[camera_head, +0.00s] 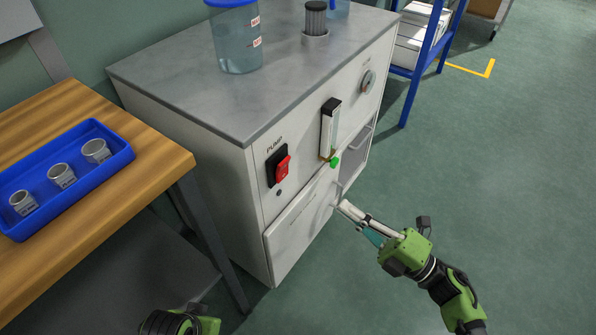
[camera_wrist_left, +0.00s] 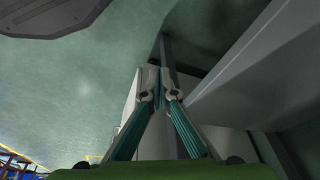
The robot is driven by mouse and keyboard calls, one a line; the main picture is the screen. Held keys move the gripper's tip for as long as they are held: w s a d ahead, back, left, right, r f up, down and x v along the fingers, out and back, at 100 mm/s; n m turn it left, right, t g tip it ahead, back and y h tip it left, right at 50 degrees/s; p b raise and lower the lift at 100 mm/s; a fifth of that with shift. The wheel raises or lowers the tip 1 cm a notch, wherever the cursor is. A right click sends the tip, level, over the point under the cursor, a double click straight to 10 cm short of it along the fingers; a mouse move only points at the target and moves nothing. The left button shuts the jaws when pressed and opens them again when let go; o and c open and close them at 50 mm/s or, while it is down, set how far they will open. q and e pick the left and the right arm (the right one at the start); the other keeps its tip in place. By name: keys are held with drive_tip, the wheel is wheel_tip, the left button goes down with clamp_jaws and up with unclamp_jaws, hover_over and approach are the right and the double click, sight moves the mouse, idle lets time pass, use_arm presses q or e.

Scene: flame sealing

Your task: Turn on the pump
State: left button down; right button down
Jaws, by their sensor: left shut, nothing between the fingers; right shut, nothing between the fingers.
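The pump switch (camera_head: 282,168) is a red rocker in a black housing under the label PUMP, on the front of a grey-white cabinet (camera_head: 250,190). My right gripper (camera_head: 341,204) is shut and empty, with its fingertips close to the cabinet front, right of and below the switch. I cannot tell whether they touch the cabinet. My left gripper's fingers (camera_wrist_left: 160,78) are shut and empty in the left wrist view. In the head view only a part of my left arm shows at the bottom edge, well below the switch.
A flow meter (camera_head: 330,128) with a green knob (camera_head: 335,161) and a round dial (camera_head: 368,81) sit right of the switch. A wooden table (camera_head: 140,150) with a blue tray (camera_head: 115,173) of cups stands left. A beaker (camera_head: 238,50) stands on the cabinet. Floor at right is clear.

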approach(286, 163)
drive_tip(key=x, duration=0.5)
drive_tip(key=shift+w+a, duration=0.15)
drive_tip(key=shift+a, duration=0.05)
use_arm(q)
drive_tip(key=shift+f, duration=0.65)
use_arm(e)
drive_tip(key=shift+x, duration=0.85)
use_arm(q)
drive_tip(key=shift+w+p, duration=0.1)
drive_tip(key=shift+p, duration=0.2)
